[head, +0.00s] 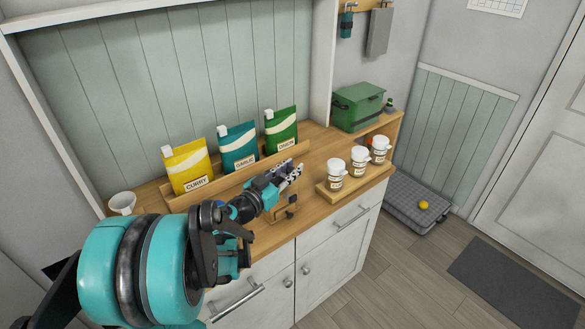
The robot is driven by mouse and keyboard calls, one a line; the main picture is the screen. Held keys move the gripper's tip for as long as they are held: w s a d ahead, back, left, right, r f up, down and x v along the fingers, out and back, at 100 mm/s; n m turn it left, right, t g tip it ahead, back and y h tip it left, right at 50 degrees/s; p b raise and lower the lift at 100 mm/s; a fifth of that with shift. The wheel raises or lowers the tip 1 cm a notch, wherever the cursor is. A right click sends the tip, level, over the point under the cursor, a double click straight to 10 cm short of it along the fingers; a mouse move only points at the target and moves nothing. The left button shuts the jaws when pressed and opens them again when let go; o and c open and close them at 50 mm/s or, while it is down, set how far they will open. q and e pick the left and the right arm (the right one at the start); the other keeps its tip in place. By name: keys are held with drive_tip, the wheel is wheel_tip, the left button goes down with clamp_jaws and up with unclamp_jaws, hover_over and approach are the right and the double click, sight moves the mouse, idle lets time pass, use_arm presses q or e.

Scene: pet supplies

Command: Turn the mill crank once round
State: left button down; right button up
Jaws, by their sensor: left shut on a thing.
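My left gripper (292,173) reaches over the wooden counter from the left. It is shut at the mill (284,213), a small brown wooden thing with a dark knob near the counter's front edge. The gripper covers the mill's upper part, so the crank is mostly hidden and its angle cannot be told. The gripper appears to be closed on the crank. My right gripper is not in view.
Yellow (187,165), teal (238,147) and green (281,130) pouches stand in a wooden rack behind the gripper. Several white jars (359,160) stand on a board to the right. A white cup (122,203) is at left, a green box (357,107) at the back right.

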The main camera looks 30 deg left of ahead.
use_arm(q)
drive_tip(key=shift+s+m+h, duration=0.2)
drive_tip(key=shift+m+h, duration=0.2)
drive_tip(key=shift+h, duration=0.2)
drive_tip(key=c, duration=1.3)
unclamp_jaws()
drive_tip(key=shift+s, duration=0.1)
drive_tip(key=s, duration=0.3)
drive_tip(key=s+a, duration=0.1)
drive_tip(key=s, duration=0.3)
drive_tip(key=s+a, duration=0.1)
drive_tip(key=s, duration=0.3)
drive_tip(key=shift+s+a, duration=0.1)
drive_tip(key=shift+s, duration=0.15)
